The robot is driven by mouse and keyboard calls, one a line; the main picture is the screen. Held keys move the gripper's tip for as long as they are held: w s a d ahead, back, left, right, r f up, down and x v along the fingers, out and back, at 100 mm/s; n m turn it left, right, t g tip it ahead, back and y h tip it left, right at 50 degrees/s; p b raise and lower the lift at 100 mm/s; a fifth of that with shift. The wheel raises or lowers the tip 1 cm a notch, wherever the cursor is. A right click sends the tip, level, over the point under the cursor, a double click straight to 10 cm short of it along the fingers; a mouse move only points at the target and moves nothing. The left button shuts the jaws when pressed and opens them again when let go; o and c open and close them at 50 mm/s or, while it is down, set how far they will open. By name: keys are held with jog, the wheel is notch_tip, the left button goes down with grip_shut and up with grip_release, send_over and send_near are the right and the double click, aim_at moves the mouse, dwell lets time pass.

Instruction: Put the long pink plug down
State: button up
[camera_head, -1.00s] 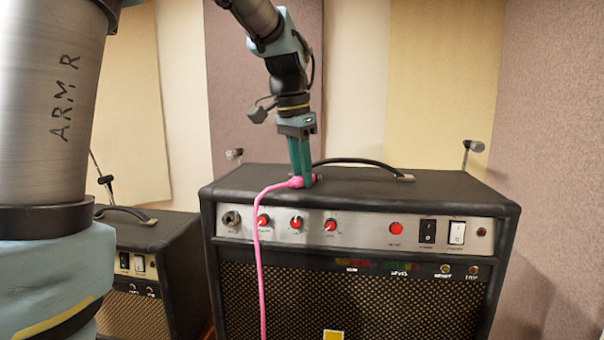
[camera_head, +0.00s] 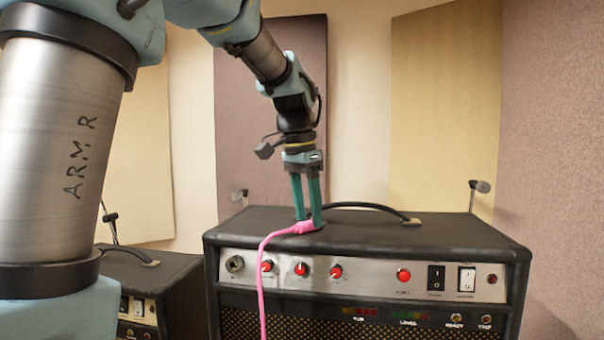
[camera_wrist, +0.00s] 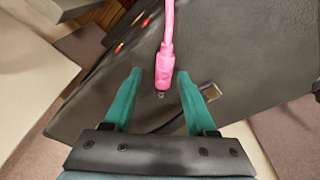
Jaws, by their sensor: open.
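The long pink plug (camera_head: 302,227) lies on the black top of the large amp (camera_head: 410,237), near its front edge. Its pink cable hangs down over the amp's front panel. My gripper (camera_head: 308,221) points down over the plug, with its green fingers spread apart. In the wrist view, the plug (camera_wrist: 165,68) lies between the two open fingertips (camera_wrist: 161,76), with a gap on each side. Its metal tip points toward my gripper's palm.
The amp's carry handle (camera_head: 375,207) arches just behind my gripper. The front panel has a jack socket (camera_head: 235,264), red knobs and switches. A smaller amp (camera_head: 150,275) stands at the left. The amp top is clear to the right.

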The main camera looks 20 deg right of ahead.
aim_at(299, 223)
notch_tip(299, 223, up, 11)
jog(key=a+b, duration=0.1)
jog(key=shift+a, duration=0.4)
jog(key=shift+f, duration=0.1)
